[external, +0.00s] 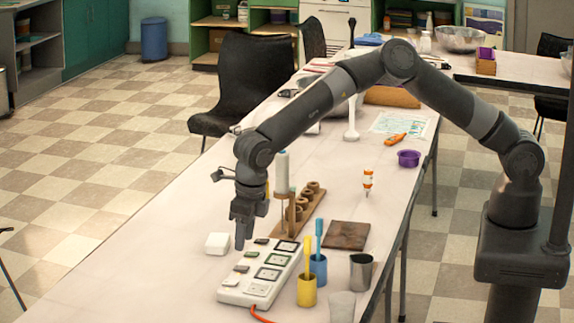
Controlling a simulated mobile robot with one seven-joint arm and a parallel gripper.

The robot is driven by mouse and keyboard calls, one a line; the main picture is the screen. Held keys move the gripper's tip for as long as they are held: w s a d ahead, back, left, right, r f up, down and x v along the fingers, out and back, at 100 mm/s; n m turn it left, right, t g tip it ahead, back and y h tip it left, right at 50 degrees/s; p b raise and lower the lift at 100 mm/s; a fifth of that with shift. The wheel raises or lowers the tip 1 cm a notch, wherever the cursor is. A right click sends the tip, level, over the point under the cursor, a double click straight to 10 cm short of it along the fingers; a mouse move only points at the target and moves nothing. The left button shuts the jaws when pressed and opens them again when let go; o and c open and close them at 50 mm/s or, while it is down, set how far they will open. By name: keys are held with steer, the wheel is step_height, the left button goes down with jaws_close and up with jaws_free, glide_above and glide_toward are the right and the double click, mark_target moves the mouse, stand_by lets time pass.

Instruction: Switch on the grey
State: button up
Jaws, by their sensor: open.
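A white power strip (231,296) lies near the front end of the long table. A row of small switches lies along its left side, and several square sockets with coloured or dark frames lie along its right side. I cannot tell which switch is the grey one or how each is set. My gripper (241,240) points down over the far left part of the strip, open and empty. Its fingers hide a little of the strip's far left edge. Whether the fingertips touch it cannot be told.
A white block (217,243) lies left of the strip. A wooden rack (300,209) stands behind it. A yellow cup (306,291), a blue cup (318,269) and a metal cup (361,272) stand to the right. An orange cord (260,314) leaves the strip's near end.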

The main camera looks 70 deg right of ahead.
steer(key=r, duration=0.4)
steer(key=shift+s+r, duration=0.15)
steer(key=shift+s, duration=0.15)
